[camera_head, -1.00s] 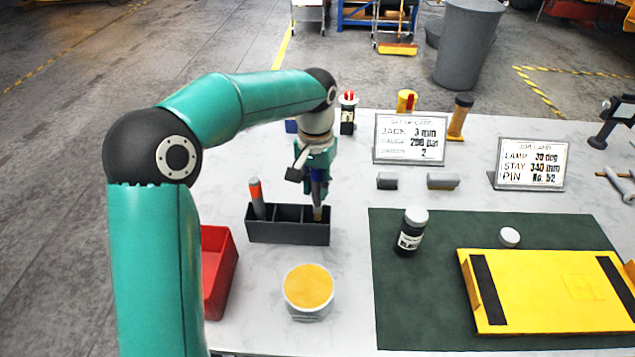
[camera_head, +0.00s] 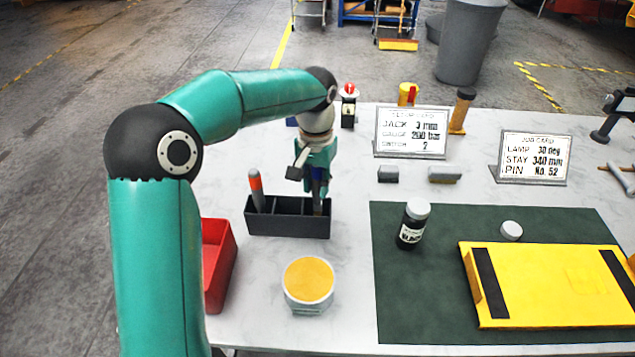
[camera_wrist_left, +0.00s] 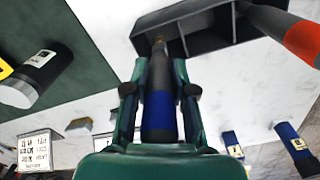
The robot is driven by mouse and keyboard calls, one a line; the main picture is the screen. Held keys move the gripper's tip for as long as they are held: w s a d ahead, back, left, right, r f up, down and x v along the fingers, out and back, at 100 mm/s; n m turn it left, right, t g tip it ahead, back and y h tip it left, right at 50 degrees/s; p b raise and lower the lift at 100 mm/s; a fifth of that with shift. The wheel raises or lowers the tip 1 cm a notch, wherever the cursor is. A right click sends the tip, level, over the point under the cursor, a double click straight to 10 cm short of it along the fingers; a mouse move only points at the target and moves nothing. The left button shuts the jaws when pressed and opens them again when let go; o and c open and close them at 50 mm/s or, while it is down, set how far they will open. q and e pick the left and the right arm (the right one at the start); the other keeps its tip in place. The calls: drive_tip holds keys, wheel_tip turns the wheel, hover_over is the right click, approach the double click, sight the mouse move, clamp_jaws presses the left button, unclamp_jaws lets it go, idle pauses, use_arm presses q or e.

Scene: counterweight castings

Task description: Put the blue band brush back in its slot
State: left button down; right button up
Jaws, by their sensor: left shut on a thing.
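The blue band brush (camera_wrist_left: 161,108) has a dark handle with a blue band. My left gripper (camera_head: 317,178) is shut on it, with a finger on each side in the left wrist view (camera_wrist_left: 159,82). In the head view the brush (camera_head: 317,200) hangs about upright at the right-hand compartment of the black holder (camera_head: 287,227). Its lower end is at that compartment's opening; how deep it reaches is hard to tell. The holder also shows in the left wrist view (camera_wrist_left: 205,45). My right gripper is not in view.
A red-banded brush (camera_head: 256,190) stands in the holder's left compartment; the middle one looks empty. A red bin (camera_head: 222,262) and a yellow-topped tin (camera_head: 308,282) are in front. A black-labelled bottle (camera_head: 412,226) stands on the green mat (camera_head: 415,300) to the right.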

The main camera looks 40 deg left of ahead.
sight(316, 204)
use_arm(q)
drive_tip(key=shift+f+b, duration=1.1)
drive_tip(key=shift+f, duration=0.6)
drive_tip(key=c, duration=0.9)
unclamp_jaws()
wheel_tip(316, 204, up, 12)
drive_tip(key=shift+w, duration=0.1)
